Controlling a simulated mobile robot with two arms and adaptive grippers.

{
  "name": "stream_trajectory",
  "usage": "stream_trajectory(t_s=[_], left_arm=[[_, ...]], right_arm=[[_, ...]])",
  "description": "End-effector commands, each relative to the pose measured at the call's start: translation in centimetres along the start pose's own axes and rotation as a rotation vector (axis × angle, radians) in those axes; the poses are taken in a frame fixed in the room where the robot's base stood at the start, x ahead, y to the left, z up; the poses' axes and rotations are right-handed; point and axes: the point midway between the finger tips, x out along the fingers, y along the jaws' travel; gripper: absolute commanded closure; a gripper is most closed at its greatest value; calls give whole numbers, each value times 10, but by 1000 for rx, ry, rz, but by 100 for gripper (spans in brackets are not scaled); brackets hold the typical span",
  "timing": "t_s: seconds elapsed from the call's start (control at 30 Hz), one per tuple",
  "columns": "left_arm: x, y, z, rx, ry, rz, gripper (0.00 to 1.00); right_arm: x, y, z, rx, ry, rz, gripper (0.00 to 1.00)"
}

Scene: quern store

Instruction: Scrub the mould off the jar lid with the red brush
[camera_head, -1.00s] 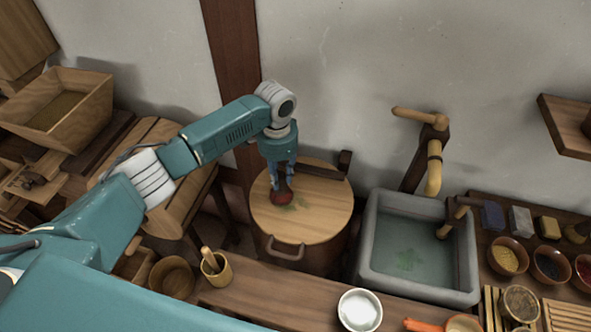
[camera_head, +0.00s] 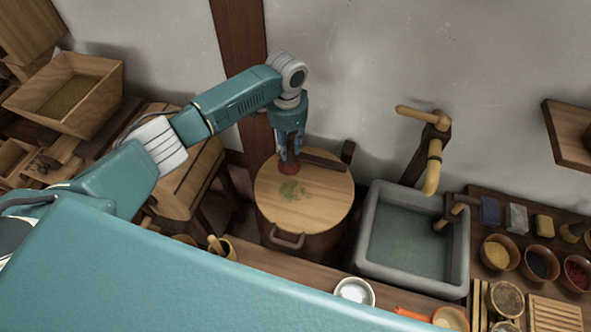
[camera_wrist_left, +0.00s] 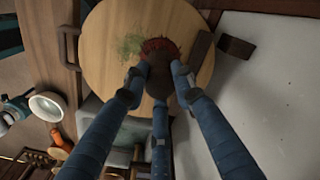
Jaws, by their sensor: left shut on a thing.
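The round wooden jar lid (camera_head: 322,205) sits on a dark jar beside the wall. A green mould patch (camera_head: 291,191) shows near its middle and also in the left wrist view (camera_wrist_left: 130,46). My left gripper (camera_head: 290,158) is over the lid's far edge, shut on the red brush (camera_head: 288,168). In the left wrist view the fingers close around the brush's dark body (camera_wrist_left: 158,82), and its red bristles (camera_wrist_left: 160,45) are at the lid, beside the mould. Whether they press on the lid cannot be told. My right gripper is not in view.
A stone sink (camera_head: 372,262) with water and a wooden spout (camera_head: 432,170) stands right of the lid. A white bowl (camera_head: 355,291) is on the front counter. Small bowls and blocks crowd the right shelf. A dark wooden bar (camera_head: 325,162) lies at the lid's far edge.

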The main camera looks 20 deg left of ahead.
Motion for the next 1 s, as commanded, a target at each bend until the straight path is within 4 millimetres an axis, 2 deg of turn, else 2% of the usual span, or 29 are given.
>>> stream_trajectory(t_s=[0.03, 0.3, 0.87, 1.0], left_arm=[[-10, 0, 0, -1, 0, 0, 95], [-27, -5, -2, -4, 1, 1, 95], [-28, -6, -2, -4, 1, 1, 95], [-28, -2, -5, 48, 1, 2, 95]], right_arm=[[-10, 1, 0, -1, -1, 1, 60], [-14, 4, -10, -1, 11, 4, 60], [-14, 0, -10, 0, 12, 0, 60], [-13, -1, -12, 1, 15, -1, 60]])
